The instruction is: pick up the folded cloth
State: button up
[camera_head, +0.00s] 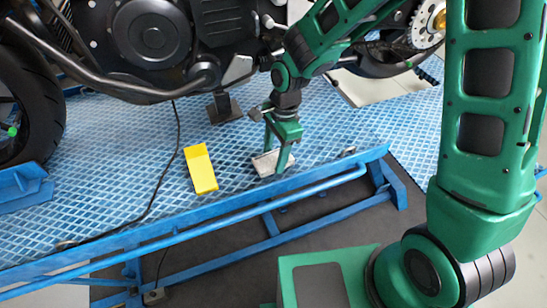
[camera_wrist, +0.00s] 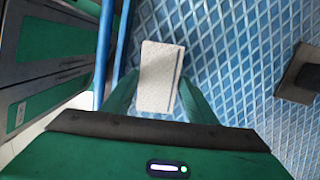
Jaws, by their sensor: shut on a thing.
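The folded cloth (camera_head: 266,163) is a pale grey-white flat rectangle. It is at the front part of the blue patterned platform, near its right end. My gripper (camera_head: 276,160) reaches down over it with one finger on each side. In the wrist view the cloth (camera_wrist: 158,76) shows as a pale block with a dark line along its right side, between the two green fingers (camera_wrist: 157,98). The gripper is shut on the cloth. I cannot tell whether the cloth touches the platform or is slightly raised.
A yellow block (camera_head: 201,168) lies left of the cloth. A black cable (camera_head: 172,165) runs across the blue platform (camera_head: 110,150). A motorcycle (camera_head: 160,40) stands behind, close to my arm. A blue rail (camera_head: 230,205) edges the platform in front.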

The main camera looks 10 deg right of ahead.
jog(key=shift+w+r, duration=0.1)
jog(key=shift+r, duration=0.85)
jog(key=s+a+r, duration=0.5)
jog(key=s+r, duration=0.2)
jog(key=s, duration=0.3)
jog(key=shift+s+a, duration=0.15)
jog(key=shift+a, duration=0.25)
